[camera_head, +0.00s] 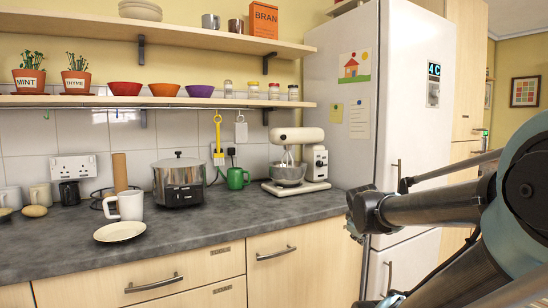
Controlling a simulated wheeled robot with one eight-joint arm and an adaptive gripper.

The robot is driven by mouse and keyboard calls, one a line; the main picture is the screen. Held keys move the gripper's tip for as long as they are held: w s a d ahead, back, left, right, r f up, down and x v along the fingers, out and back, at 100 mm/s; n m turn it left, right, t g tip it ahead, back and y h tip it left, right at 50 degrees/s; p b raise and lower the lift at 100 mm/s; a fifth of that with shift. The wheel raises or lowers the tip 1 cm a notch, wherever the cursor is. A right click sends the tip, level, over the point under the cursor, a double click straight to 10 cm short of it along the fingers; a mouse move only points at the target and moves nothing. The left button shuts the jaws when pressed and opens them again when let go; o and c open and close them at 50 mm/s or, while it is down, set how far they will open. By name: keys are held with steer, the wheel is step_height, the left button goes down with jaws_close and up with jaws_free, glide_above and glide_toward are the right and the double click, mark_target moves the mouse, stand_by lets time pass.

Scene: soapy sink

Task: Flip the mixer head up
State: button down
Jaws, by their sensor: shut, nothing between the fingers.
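The stand mixer (297,158) is cream-coloured and stands on the dark worktop against the tiled wall, left of the fridge. Its head (298,135) is down, level over the metal mixing bowl (288,174), with the whisk reaching into the bowl. My arm comes in from the right, in front of the fridge. My gripper (355,226) is the dark end of the arm, just right of the mixer in the picture and apart from it. It is shut and empty; its fingers are small and partly hidden.
A green mug (236,179) stands left of the mixer, with a steel cooker (178,182) further left. A white mug (130,204) and a plate (120,231) are near the front edge. The fridge (350,90) bounds the right. The worktop before the mixer is clear.

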steer(key=w+a+r+n+t+y, duration=0.1)
steer(key=w+a+r+n+t, duration=0.3)
steer(key=w+r+n, duration=0.5)
steer(key=w+a+r+n+t+y, duration=0.1)
steer(key=w+a+r+n+t, duration=0.4)
steer(key=w, duration=0.7)
steer(key=w+a+r+n+y, duration=0.3)
steer(key=w+a+n+y, duration=0.1)
steer(key=a+n, duration=0.5)
steer(key=w+a+r+n+y, duration=0.3)
steer(key=a+r+n+y, duration=0.1)
steer(key=a+n+y, duration=0.3)
steer(key=a+n, duration=0.2)
steer(key=n, duration=0.1)
steer(key=shift+w+a+r+n, duration=0.3)
steer(key=shift+w+a+n, duration=0.05)
steer(key=shift+n, duration=0.05)
steer(key=shift+w, duration=0.15)
steer(key=x, duration=0.9)
steer(key=shift+w+a+r, duration=0.2)
steer(key=shift+a+r, duration=0.05)
steer(key=shift+a, duration=0.05)
